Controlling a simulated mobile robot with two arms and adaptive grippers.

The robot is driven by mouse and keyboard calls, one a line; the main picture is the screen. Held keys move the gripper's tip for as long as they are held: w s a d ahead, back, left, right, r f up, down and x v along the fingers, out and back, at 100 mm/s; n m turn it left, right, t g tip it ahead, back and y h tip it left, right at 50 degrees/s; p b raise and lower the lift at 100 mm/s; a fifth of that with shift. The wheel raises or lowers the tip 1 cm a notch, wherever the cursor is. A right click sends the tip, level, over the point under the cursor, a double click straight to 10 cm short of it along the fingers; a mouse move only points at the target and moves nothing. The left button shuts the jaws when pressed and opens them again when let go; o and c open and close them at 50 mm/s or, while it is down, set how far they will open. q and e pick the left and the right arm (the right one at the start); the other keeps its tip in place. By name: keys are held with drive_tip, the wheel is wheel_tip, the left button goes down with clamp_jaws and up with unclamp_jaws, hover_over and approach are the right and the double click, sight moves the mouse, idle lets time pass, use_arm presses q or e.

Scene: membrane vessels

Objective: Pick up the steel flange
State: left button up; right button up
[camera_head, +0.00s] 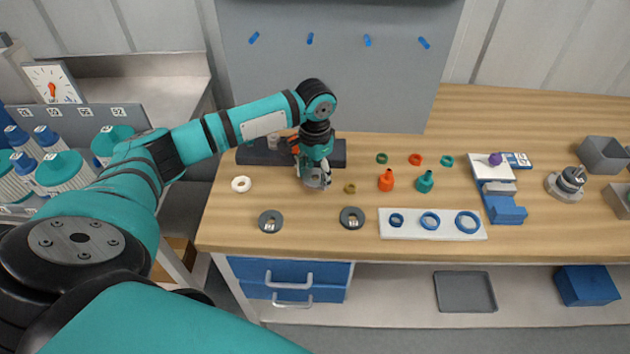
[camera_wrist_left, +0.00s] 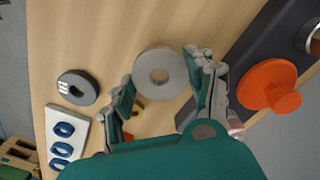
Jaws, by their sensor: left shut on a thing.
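The steel flange is a light grey disc with a round hole, seen in the wrist view (camera_wrist_left: 147,88) between the fingers of my left gripper (camera_wrist_left: 163,88). In the head view the flange (camera_head: 318,182) shows just under my left gripper (camera_head: 313,172), partly covered by it. The gripper points down at the wooden bench and is shut on the flange. I cannot tell whether the flange touches the bench or is just above it. My right gripper is not in view.
A dark rack (camera_head: 258,154) with an orange knobbed part (camera_wrist_left: 270,90) stands behind the gripper. Near it are a white ring (camera_head: 235,184), two dark discs (camera_head: 262,222) (camera_head: 343,219), a brass ring (camera_head: 350,188) and a white plate (camera_head: 455,233) with blue rings. Bench between these is clear.

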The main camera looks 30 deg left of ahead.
use_arm(q)
drive_tip(key=s+d, duration=0.2)
drive_tip(key=d, duration=0.2)
drive_tip(key=s+d+r+b, duration=0.1)
drive_tip(key=s+d, duration=0.2)
drive_tip(key=d, duration=0.1)
drive_tip(key=s+d+r+b, duration=0.1)
drive_tip(key=s+d, duration=0.2)
drive_tip(key=d, duration=0.2)
drive_tip(key=shift+s, duration=0.15)
drive_tip(key=shift+s+d+r+p, duration=0.2)
drive_tip(key=shift+d+r+p, duration=0.1)
drive_tip(key=shift+r+p, duration=0.15)
wheel_tip(320, 180, up, 3)
drive_tip(key=p, duration=0.5)
drive_tip(key=shift+r, duration=0.15)
